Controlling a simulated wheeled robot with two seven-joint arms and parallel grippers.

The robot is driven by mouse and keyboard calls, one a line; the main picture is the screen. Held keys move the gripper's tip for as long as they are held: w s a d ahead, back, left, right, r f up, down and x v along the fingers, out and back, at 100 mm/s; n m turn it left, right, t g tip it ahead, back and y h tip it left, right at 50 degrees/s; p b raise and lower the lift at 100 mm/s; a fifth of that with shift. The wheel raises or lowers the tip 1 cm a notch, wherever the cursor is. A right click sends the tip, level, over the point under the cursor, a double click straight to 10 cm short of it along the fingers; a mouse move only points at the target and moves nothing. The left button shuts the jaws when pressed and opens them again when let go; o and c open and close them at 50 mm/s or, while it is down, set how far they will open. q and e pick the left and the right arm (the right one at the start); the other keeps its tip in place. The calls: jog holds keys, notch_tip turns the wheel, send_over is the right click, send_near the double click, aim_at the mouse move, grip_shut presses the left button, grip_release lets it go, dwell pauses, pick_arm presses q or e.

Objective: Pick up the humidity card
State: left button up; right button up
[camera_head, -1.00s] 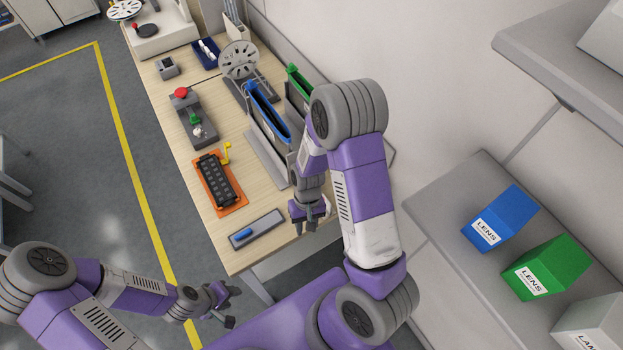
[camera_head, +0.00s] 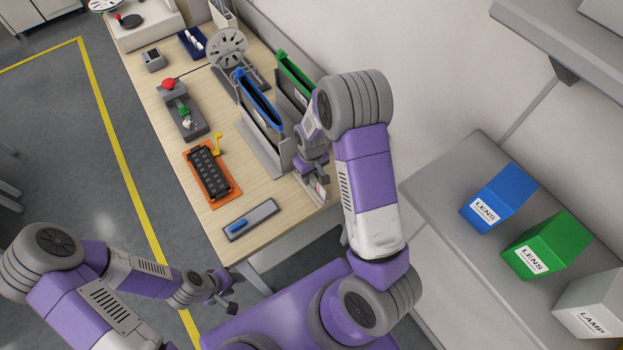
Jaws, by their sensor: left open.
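A small pale card with reddish marks (camera_head: 321,190), which looks like the humidity card, stands near the table's right front edge. My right gripper (camera_head: 319,178) is right at it, with its fingers pointing down. The arm and fingers partly hide the card, and I cannot tell whether the fingers are apart or shut on it. My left gripper (camera_head: 224,291) is open and empty, low in front of the table's near edge.
A grey tray with a blue tool (camera_head: 250,220) and an orange mat with a black strip (camera_head: 211,172) lie on the table. A blue feeder (camera_head: 261,103) and a green feeder (camera_head: 295,75) stand behind. Lens boxes (camera_head: 499,197) sit on the right shelf.

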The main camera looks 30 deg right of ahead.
grip_shut()
dwell(0.4)
notch_tip(320, 180, up, 10)
jog(key=shift+f+p, duration=0.1)
jog(key=shift+p, duration=0.2)
